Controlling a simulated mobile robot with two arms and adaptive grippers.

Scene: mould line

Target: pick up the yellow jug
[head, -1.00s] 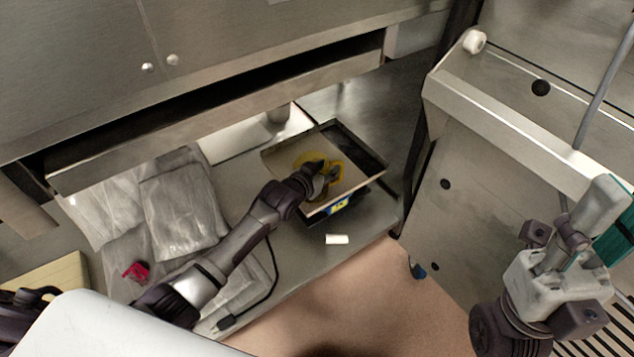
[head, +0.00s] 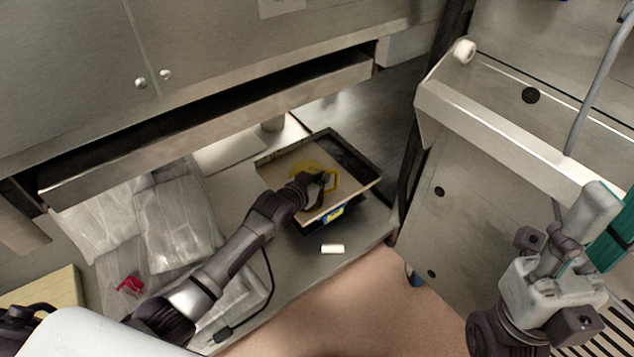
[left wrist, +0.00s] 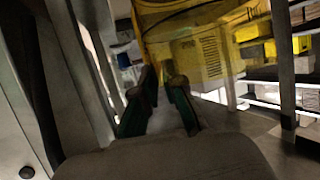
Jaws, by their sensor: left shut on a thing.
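The yellow jug (head: 331,181) is in the shallow dark-rimmed tray (head: 273,177) on the low metal shelf. My left gripper (head: 318,182) reaches in from the left and is shut on the jug, hiding part of it. In the left wrist view the jug (left wrist: 200,55) fills the top middle, just beyond my green-padded fingertips (left wrist: 163,88). I cannot tell whether the jug is clear of the tray floor. My right gripper (head: 590,225), with a teal pad, is at the right edge, away from the jug; its opening is unclear.
Clear plastic bags (head: 180,230) and a red object (head: 130,285) lie left of the tray. A small white block (head: 332,249) lies in front of it. A metal drawer edge (head: 220,130) overhangs behind, and a metal cabinet (head: 480,200) stands at the right.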

